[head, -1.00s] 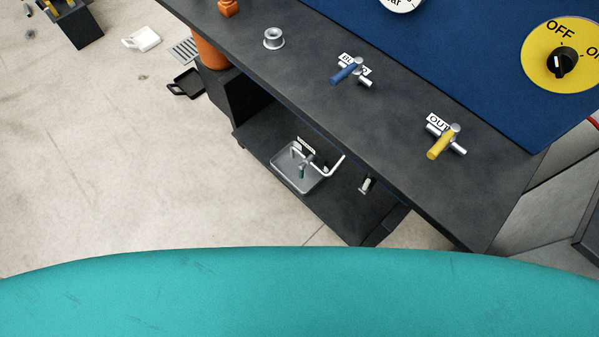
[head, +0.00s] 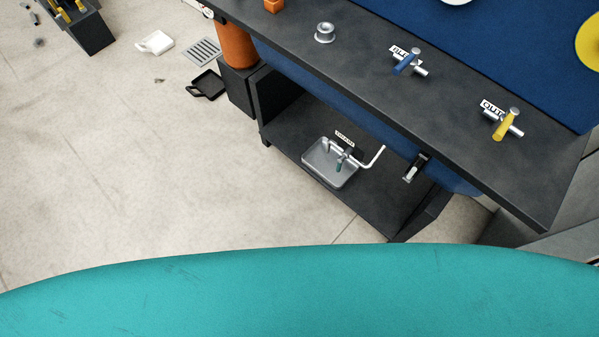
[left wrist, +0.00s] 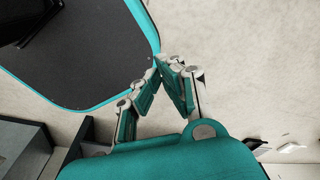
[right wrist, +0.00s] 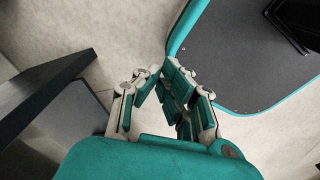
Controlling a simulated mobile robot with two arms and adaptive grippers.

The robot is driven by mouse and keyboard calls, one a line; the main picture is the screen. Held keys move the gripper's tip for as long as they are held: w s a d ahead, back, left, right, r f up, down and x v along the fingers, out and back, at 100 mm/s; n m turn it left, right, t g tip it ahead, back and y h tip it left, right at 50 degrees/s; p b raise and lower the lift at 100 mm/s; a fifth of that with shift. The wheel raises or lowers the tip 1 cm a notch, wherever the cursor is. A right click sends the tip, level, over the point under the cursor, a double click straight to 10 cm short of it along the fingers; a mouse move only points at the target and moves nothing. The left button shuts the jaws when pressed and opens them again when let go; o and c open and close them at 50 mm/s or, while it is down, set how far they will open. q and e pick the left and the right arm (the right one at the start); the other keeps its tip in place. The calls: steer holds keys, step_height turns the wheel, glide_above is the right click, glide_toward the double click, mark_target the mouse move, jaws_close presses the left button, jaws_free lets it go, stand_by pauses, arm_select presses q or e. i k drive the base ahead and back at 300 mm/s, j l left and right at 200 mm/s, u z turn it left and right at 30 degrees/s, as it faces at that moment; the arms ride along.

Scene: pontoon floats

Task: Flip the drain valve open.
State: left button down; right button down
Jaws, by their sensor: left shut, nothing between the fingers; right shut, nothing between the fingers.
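On the low shelf under the bench in the head view, a small valve with a dark green handle (head: 341,163) sits over a grey metal tray (head: 322,174). A small white label (head: 345,138), too small to read, stands behind it, and a bent pale pipe (head: 372,161) runs to its right. Whether this valve is open or shut I cannot tell. My left gripper (left wrist: 162,66) is shut and empty over pale floor beside my base in the left wrist view. My right gripper (right wrist: 160,70) is likewise shut and empty. Neither gripper shows in the head view; both are away from the valve.
The dark bench top (head: 455,120) overhangs the shelf (head: 375,200). It carries a blue-handled valve (head: 406,63) and a yellow-handled valve (head: 505,125). A black pan (head: 208,84) and floor grate (head: 203,51) lie left of the bench. Open floor (head: 130,170) fills the left.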

mark_target(341, 159)
steer(key=k+j, duration=0.1)
steer(key=j, duration=1.35)
steer(key=u, duration=0.05)
